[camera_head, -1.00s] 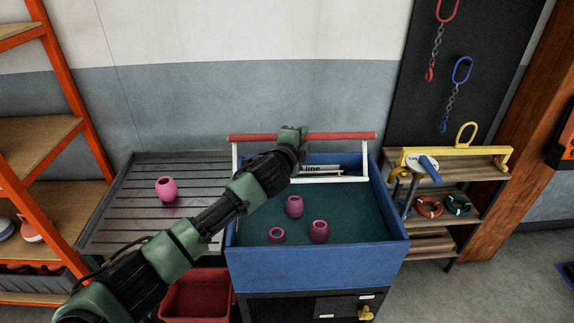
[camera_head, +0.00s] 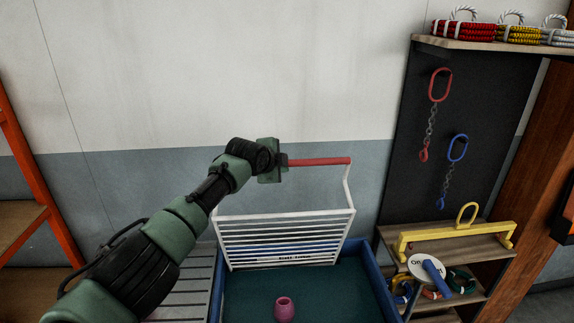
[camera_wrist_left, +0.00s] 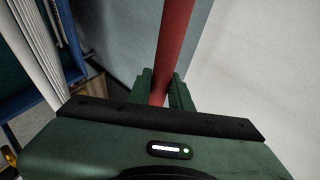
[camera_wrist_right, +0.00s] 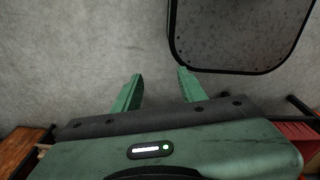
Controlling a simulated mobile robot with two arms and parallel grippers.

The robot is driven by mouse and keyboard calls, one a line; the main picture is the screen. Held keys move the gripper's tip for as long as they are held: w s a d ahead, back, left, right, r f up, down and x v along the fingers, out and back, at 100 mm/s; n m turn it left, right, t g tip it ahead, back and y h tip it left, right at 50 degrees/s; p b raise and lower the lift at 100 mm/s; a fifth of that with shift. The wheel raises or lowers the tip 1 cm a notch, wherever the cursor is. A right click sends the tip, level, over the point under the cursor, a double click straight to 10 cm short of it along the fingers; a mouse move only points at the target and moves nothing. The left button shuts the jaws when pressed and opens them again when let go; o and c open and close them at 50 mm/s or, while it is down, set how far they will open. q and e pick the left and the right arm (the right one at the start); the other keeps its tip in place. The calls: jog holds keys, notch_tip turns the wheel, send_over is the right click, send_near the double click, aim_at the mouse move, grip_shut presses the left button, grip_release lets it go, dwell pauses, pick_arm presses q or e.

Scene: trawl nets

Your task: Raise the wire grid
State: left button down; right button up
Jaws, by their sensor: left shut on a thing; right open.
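The wire grid (camera_head: 285,241) is a white rack of horizontal bars with a red handle bar (camera_head: 322,161) on top. It stands upright above the back of the blue tank (camera_head: 372,262), its lower edge near the dark green inside. My left gripper (camera_head: 284,162) is shut on the left part of the red handle. The left wrist view shows the red bar (camera_wrist_left: 172,50) between the fingers (camera_wrist_left: 160,92). My right gripper (camera_wrist_right: 160,86) is open and empty in the right wrist view, above a grey floor; it is not in the head view.
A pink float (camera_head: 285,309) lies in the tank. A grey slatted board (camera_head: 190,285) adjoins the tank on the left. A shelf with a yellow bar (camera_head: 450,236) stands at right, below hanging chains (camera_head: 430,125). An orange rack (camera_head: 45,190) is at far left.

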pick_arm(q)
jog(key=shift+f, duration=0.3)
jog(key=shift+a, duration=0.1)
jog(key=c, duration=1.3)
grip_release()
jog(key=shift+w, duration=0.15)
jog(key=shift+s+a+r+b, duration=0.15)
jog(key=shift+s+r+b, duration=0.2)
jog(key=shift+s+b, duration=0.1)
jog(key=b+v, duration=0.2)
jog(key=v, duration=0.4)
jog(key=shift+r+b, duration=0.2)
jog(key=shift+b, duration=0.15)
pick_arm(e)
jog(key=f, duration=0.3)
jog(key=shift+s+a+f, duration=0.15)
jog(key=shift+a+f, duration=0.2)
